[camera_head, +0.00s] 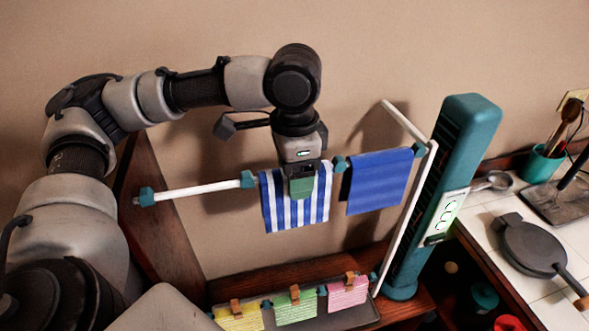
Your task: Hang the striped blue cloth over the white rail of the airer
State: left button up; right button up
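The striped blue cloth (271,208), blue and white, hangs upright at the line of the airer's white rail (195,190), between two teal collars. The rail behind it is hidden, so I cannot tell whether the cloth lies over it or only in front. My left gripper (302,187) points down from above at the cloth's upper middle. One green-padded finger overlaps the cloth's front. The other finger is hidden, so its opening does not show. My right gripper is not in view.
A plain blue cloth (378,182) hangs on the rail to the right, close to the striped one. The teal airer post (440,180) stands right of it. A pan (530,246) lies on the tiled counter.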

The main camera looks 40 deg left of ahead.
pick_arm(q)
notch_tip(320, 180, up, 10)
jog(key=shift+r, duration=0.4)
dwell(0.3)
